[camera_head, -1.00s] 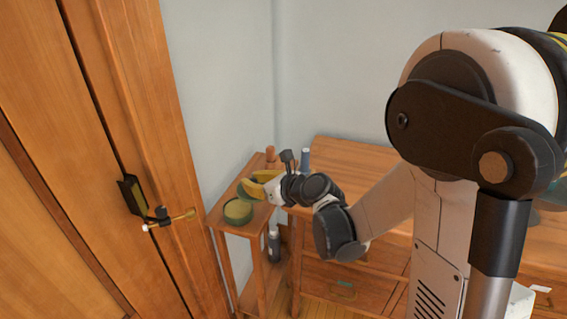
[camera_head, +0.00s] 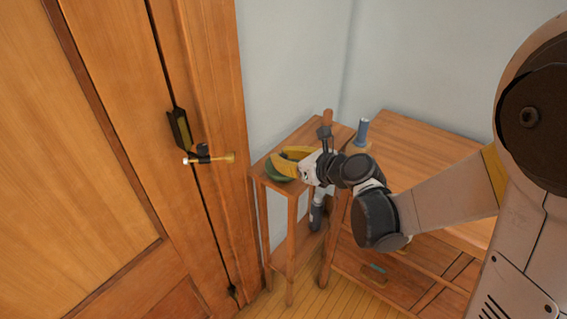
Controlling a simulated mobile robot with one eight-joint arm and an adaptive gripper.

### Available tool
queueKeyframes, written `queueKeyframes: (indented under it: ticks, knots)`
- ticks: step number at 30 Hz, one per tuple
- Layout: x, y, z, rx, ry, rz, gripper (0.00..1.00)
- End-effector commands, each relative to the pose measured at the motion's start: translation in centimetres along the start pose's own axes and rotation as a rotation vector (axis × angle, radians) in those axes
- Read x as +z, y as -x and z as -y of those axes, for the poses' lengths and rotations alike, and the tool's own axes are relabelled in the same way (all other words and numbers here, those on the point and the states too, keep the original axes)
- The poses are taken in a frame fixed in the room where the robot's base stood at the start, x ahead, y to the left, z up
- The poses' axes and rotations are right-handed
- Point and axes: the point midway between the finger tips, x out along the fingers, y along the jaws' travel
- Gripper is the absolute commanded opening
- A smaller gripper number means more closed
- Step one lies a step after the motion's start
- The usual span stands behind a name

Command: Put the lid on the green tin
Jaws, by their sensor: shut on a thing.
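On the small wooden side table, a round green shape shows at the jaws of my gripper (camera_head: 286,160). My gripper has yellow fingers and is shut on what looks like the lid (camera_head: 276,168), dark green and seen partly between and below the fingers. The green tin cannot be told apart from the lid here; the fingers and lid cover that spot. I cannot tell whether the lid touches the tin or is held above it.
The side table (camera_head: 262,176) stands between a wooden door with a handle (camera_head: 214,158) and a wooden dresser (camera_head: 420,140). A grey bottle (camera_head: 317,214) is lower down.

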Motion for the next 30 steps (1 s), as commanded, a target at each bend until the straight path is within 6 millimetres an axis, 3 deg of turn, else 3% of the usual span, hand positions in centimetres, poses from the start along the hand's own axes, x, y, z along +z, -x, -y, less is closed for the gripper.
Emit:
queueKeyframes:
  ticks: [13, 18, 30]
  knots:
    - [1.1, -3.4, 2.9, -0.001, 0.0, 0.0, 0.0]
    - [0.0, -3.7, 2.8, 0.0, 0.0, 0.0, 0.0]
    - [-0.1, -3.7, 2.8, 0.0, 0.0, 0.0, 0.0]
